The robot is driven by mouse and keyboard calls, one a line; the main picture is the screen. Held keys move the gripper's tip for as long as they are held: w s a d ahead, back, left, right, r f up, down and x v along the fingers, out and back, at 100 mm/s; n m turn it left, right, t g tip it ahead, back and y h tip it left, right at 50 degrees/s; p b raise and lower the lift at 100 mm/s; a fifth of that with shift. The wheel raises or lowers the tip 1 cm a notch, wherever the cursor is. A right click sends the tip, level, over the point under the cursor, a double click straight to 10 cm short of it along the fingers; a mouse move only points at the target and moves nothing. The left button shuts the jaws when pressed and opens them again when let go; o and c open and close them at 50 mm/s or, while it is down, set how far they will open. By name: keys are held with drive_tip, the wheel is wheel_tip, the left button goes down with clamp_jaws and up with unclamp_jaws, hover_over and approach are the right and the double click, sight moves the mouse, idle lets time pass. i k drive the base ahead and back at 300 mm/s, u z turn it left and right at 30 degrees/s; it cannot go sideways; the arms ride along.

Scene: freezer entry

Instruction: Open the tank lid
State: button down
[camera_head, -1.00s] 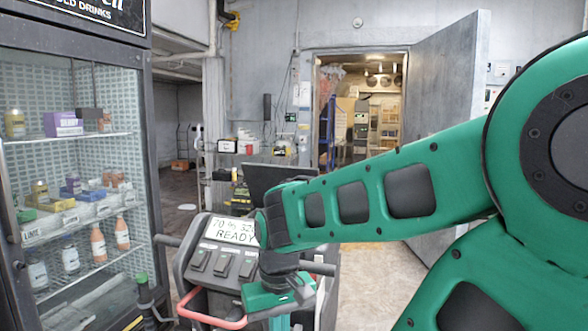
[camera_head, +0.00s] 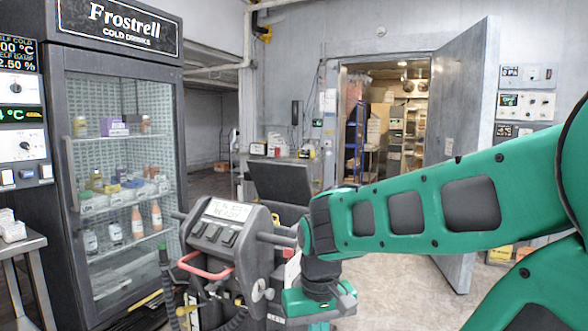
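A floor machine with a grey control console (camera_head: 225,235) stands in the lower middle. It has a small lit display, dark switches and a red looped handle (camera_head: 205,268). Behind the console a dark, tilted flat panel (camera_head: 280,184) rises; it may be the tank lid, but I cannot tell for sure. My green arm reaches in from the right. Its end, with my gripper (camera_head: 318,302), points down just right of the console, apart from the dark panel.
A glass-fronted drinks cooler (camera_head: 125,190) stands at the left, beside a metal table (camera_head: 22,245). An open grey door (camera_head: 462,150) stands beside the lit freezer doorway (camera_head: 385,125) at the back. Bare floor (camera_head: 395,285) lies right of the machine.

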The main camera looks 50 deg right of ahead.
sight(287, 183)
drive_tip(key=z, duration=0.05)
drive_tip(key=k, duration=0.25)
drive_tip(key=z, duration=0.65)
drive_tip(key=i, duration=1)
